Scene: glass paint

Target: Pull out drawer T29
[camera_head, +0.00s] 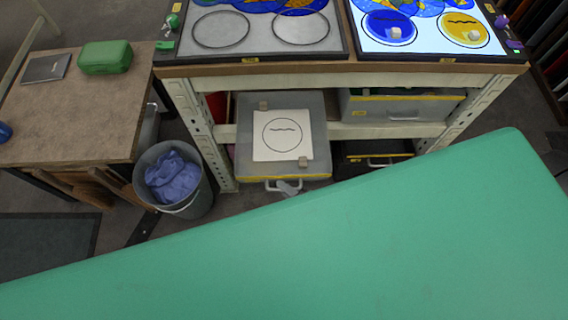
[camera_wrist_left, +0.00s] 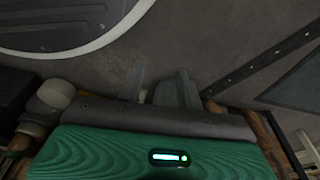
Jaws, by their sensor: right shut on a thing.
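A grey drawer (camera_head: 318,172) with a yellow front strip stands out from the left bay of the rack in the head view. A white sheet with a circle drawn on it and small blocks lie in it. Its label is too small to read as T29. My right gripper (camera_head: 288,187) is at the light handle (camera_head: 270,184) on the drawer's front and is shut on it. Most of my right arm is hidden. My left gripper (camera_wrist_left: 160,72) shows in the left wrist view with its grey fingers apart and nothing between them, over the dark floor.
A grey bin (camera_head: 186,207) with blue cloth stands left of the drawer. A brown workbench (camera_head: 70,110) with a green case (camera_head: 105,57) is at the left. Two other drawers, a grey one (camera_head: 365,106) and a dark one (camera_head: 352,150), sit in the rack's right bay. Glass panels lie on top.

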